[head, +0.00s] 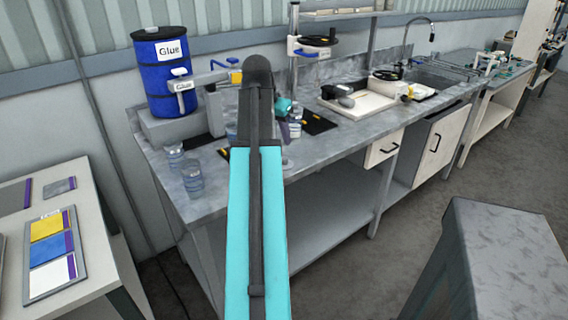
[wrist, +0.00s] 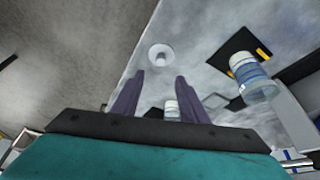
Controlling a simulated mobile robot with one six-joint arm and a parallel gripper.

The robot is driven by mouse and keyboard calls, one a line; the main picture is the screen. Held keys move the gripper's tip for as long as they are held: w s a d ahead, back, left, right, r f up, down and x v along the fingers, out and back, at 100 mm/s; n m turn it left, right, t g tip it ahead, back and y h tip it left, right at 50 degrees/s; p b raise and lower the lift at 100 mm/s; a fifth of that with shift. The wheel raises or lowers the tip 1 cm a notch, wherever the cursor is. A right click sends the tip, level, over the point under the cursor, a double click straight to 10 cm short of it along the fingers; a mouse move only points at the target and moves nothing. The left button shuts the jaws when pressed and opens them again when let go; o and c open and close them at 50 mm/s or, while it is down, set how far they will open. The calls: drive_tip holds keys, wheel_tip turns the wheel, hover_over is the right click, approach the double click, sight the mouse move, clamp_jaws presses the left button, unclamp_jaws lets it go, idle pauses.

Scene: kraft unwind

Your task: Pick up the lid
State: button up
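A small round white piece that looks like the lid (wrist: 161,52) lies on the grey counter, just beyond my fingertips in the wrist view. My gripper (wrist: 160,76) is open, with its two dark fingers apart and nothing between them. The lid appears a little ahead of the gap between the fingers, not touching them.
Clear jars (head: 192,180) stand at the counter's left front; one jar (wrist: 250,75) shows right of my fingers beside a black mat (wrist: 238,50). A blue glue drum (head: 165,80) stands at the back left. The counter (head: 330,150) has an open front edge.

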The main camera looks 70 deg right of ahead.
hover_over(285, 158)
drive_tip(key=a, duration=0.2)
drive_tip(key=shift+w+f, duration=0.15)
drive_tip(key=shift+f, duration=1.15)
drive_tip(key=shift+w+f, duration=0.1)
drive_tip(key=shift+f, duration=1.15)
drive_tip(key=shift+p+x, duration=0.6)
drive_tip(key=shift+x, duration=2)
drive_tip(key=shift+a, duration=0.15)
clamp_jaws()
